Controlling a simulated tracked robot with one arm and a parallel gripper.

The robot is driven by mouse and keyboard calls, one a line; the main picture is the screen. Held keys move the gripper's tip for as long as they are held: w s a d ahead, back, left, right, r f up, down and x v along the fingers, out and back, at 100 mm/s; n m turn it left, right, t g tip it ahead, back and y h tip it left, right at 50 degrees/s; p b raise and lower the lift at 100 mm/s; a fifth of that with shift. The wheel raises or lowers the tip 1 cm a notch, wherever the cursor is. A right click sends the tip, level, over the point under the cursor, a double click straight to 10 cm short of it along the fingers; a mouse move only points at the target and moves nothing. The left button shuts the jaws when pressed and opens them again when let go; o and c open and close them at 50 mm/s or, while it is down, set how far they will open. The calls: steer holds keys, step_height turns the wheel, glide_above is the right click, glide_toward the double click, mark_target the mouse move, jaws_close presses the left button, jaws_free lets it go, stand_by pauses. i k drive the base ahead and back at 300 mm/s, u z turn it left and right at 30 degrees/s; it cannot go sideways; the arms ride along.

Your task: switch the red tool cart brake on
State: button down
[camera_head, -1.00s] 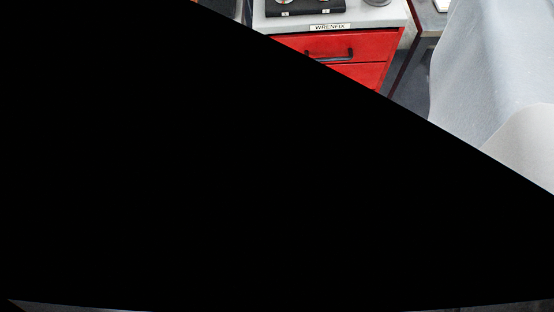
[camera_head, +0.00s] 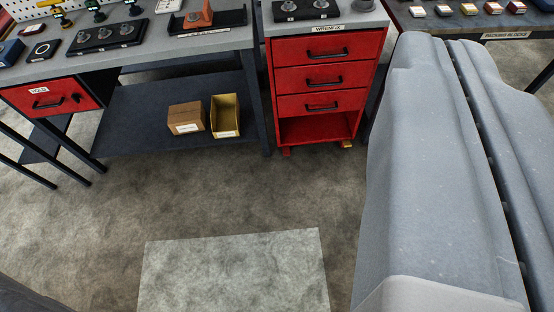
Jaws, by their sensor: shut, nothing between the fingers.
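The red tool cart (camera_head: 322,78) stands at the top centre of the head camera view. It has a grey top, three closed drawers with black handles, a "WRENFIX" label and an open red bay at the bottom. A small yellow part (camera_head: 346,144) shows low at its right front foot; it may be the brake, but it is too small to tell its position. My gripper is not in view. The large grey shape on the right appears to be my own arm, and it hides the floor to the right of the cart.
A workbench (camera_head: 170,47) with a red drawer (camera_head: 50,95) stands left of the cart. Its lower shelf holds a cardboard box (camera_head: 186,118) and a yellow bin (camera_head: 225,115). Another table (camera_head: 480,22) is behind right. The floor before the cart is clear, with a pale patch (camera_head: 235,270).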

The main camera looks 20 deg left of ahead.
mark_target(286, 150)
steer(key=u, duration=0.2)
steer(key=i, duration=1)
steer(key=z, duration=0.05)
